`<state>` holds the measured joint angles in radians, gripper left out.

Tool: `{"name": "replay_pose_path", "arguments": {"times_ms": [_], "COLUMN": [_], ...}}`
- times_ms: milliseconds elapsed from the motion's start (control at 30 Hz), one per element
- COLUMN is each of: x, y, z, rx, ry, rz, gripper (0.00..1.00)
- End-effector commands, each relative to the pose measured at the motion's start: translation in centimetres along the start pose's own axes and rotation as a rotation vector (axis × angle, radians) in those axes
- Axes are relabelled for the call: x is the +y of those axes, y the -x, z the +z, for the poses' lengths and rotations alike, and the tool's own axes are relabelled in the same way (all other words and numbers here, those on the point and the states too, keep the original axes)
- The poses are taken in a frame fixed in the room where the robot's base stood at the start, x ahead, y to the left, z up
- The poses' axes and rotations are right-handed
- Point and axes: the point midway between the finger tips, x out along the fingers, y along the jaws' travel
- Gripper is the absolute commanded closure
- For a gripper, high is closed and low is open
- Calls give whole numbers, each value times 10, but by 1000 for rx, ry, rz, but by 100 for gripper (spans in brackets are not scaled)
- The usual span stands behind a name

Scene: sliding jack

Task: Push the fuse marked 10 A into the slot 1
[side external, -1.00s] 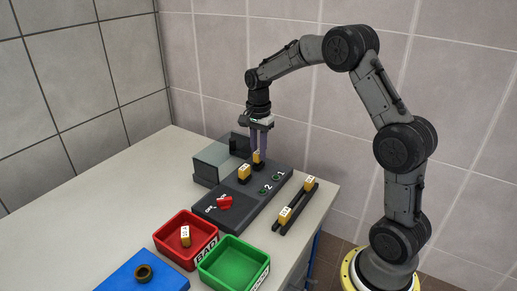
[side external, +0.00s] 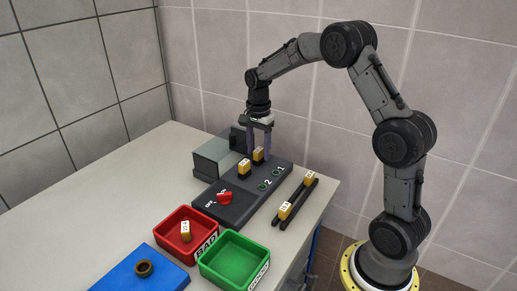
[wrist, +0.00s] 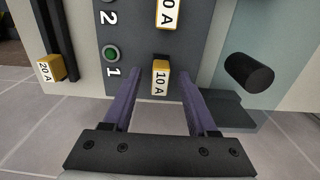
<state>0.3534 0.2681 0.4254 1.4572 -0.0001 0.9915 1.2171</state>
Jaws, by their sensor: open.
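The fuse marked 10 A (wrist: 160,80) is a yellow block with a white label. It stands at the slot beside the number 1 on the dark fuse panel (wrist: 187,60); how deep it sits cannot be told. In the side view this fuse (side external: 258,154) stands between my fingers. My gripper (side external: 259,157) is open, with one purple finger on each side of the fuse and visible gaps in the wrist view. A second yellow fuse (side external: 243,166), its label partly cut off in the wrist view (wrist: 168,12), stands at slot 2.
A dark rack (side external: 297,200) right of the panel holds two yellow fuses, one marked 20 A (wrist: 48,69). A red switch (side external: 225,197) is on the panel. A red bin (side external: 168,235) holds a fuse; a green bin (side external: 237,258) looks empty. A grey box (side external: 213,160) stands behind.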

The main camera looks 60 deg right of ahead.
Motion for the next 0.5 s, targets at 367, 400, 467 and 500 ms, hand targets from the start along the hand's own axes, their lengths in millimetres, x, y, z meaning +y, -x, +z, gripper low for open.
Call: {"name": "replay_pose_path", "arguments": {"times_ms": [367,400,467,500], "x": [-1,-1,-1,-1], "y": [40,49,63,72], "z": [0,0,0,0], "rx": [2,2,2,2], "ry": [0,0,0,0], "rz": [-5,-5,-6,-5], "gripper": [42,42,42,42]}}
